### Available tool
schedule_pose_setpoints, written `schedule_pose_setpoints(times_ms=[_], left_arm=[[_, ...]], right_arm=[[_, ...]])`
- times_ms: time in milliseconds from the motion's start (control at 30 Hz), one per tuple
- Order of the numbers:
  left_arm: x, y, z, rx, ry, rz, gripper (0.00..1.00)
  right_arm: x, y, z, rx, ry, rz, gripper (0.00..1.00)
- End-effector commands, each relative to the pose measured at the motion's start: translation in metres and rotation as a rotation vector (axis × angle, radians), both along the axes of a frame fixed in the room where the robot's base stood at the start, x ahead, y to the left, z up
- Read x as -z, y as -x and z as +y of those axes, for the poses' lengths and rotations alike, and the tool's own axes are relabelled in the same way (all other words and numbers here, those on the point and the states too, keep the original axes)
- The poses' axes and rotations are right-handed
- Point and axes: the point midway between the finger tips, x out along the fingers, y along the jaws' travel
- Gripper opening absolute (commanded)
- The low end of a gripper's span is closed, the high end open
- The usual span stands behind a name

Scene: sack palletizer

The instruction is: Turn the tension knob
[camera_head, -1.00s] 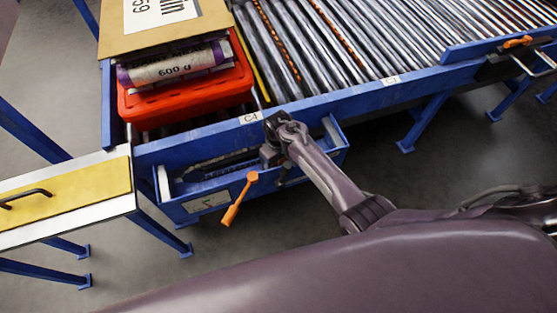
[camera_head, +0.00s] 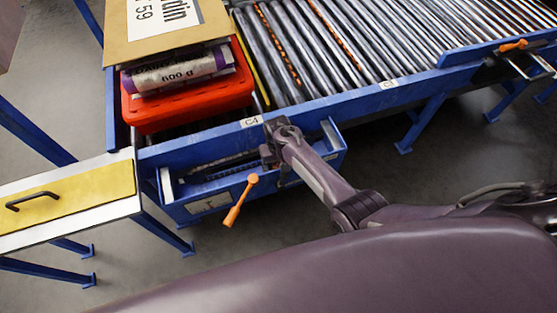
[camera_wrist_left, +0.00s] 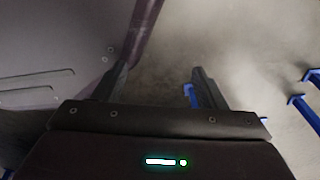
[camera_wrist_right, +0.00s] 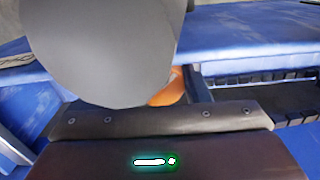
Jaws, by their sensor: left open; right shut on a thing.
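My right gripper (camera_head: 270,150) is at the blue drawer-like frame (camera_head: 185,210) under the conveyor edge, near the C4 label. In the right wrist view (camera_wrist_right: 180,92) it is shut on an orange part (camera_wrist_right: 168,88), only partly visible. A large grey rounded piece (camera_wrist_right: 110,50) hides the left finger and much of the orange part. I cannot tell for sure that the orange part is the tension knob. An orange-handled lever (camera_head: 240,202) on the frame's front is left of the gripper in the head view. My left gripper (camera_wrist_left: 163,85) is open and empty over the floor.
The roller conveyor (camera_head: 290,60) spans the back. A red crate (camera_head: 190,107) holds printed packs (camera_head: 180,70), with a cardboard piece (camera_head: 118,35) above. A yellow-topped panel with a black handle (camera_head: 70,200) stands at left. Open floor lies in front of the frame.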

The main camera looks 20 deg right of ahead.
Motion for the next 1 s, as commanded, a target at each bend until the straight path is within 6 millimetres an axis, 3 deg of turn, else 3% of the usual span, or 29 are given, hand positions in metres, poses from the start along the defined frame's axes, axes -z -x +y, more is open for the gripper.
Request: schedule_pose_setpoints(times_ms=[200,233,367,633,767,867,1000], left_arm=[[0.000,-0.001,0.000,0.000,0.000,-0.001,0.65],[0.000,-0.001,0.000,0.000,0.000,-0.001,0.65],[0.000,-0.001,0.000,0.000,0.000,-0.001,0.65],[0.000,-0.001,0.000,0.000,0.000,-0.001,0.65],[-0.004,-0.001,0.000,0.000,0.001,-0.006,0.65],[0.000,0.022,0.004,0.003,-0.002,0.012,0.65],[0.001,0.037,0.007,0.005,-0.004,0.019,0.65]], right_arm=[[0.000,0.000,0.000,-0.001,0.000,-0.001,0.20],[0.000,0.000,0.000,-0.001,0.000,-0.001,0.47],[0.000,0.000,0.000,-0.002,0.000,-0.001,0.64],[-0.001,0.000,0.000,-0.003,0.000,-0.001,0.65],[-0.011,-0.001,0.000,-0.003,0.000,-0.002,0.65],[-0.028,-0.001,0.000,-0.003,0.000,-0.003,0.65],[-0.052,0.000,0.000,-0.003,0.000,-0.002,0.65]])
